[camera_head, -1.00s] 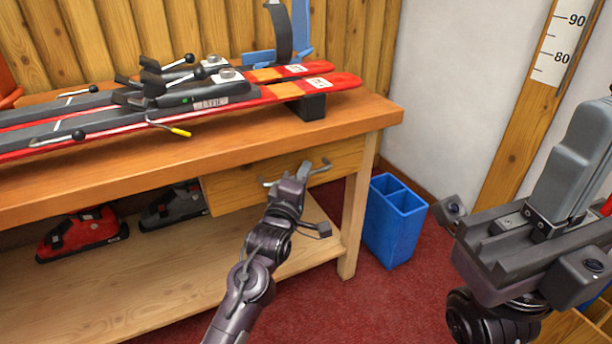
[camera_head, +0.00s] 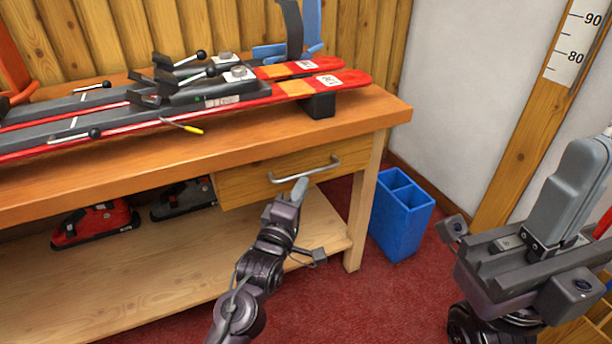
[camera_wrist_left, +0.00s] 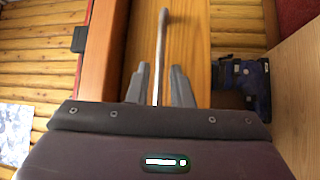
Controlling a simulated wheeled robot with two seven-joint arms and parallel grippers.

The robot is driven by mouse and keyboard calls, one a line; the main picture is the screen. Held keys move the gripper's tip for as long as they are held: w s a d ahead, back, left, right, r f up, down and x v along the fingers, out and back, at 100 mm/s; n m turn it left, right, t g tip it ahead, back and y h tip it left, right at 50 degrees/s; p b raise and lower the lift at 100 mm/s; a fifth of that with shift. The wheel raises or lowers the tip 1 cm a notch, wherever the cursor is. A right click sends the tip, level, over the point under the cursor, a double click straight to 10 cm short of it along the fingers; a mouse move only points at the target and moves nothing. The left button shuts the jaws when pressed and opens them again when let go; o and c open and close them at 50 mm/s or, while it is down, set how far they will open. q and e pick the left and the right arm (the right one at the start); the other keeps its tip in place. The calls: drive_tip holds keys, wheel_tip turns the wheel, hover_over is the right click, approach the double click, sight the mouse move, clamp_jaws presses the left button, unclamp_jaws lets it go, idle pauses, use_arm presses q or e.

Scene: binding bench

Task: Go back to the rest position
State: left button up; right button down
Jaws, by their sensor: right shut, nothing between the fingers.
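My left gripper (camera_head: 299,188) is in front of the bench drawer (camera_head: 245,186), just below its metal handle (camera_head: 304,169). In the left wrist view its two fingers (camera_wrist_left: 158,72) stand apart, with the handle (camera_wrist_left: 162,30) seen edge-on between and beyond them. The gripper looks clear of the handle, and nothing is held. The drawer looks closed. My right gripper (camera_head: 578,185) is at the right of the head view, its fingers shut together and pointing up, with nothing in them.
The wooden bench (camera_head: 330,128) carries red skis (camera_head: 335,84) with bindings. Boots (camera_head: 95,224) stand on the lower shelf (camera_head: 130,270). A blue bin (camera_head: 400,222) stands right of the bench leg. Red carpet (camera_head: 375,300) lies open in front.

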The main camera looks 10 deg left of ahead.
use_arm(q)
drive_tip(key=shift+s+a, duration=0.1)
drive_tip(key=shift+s, duration=0.3)
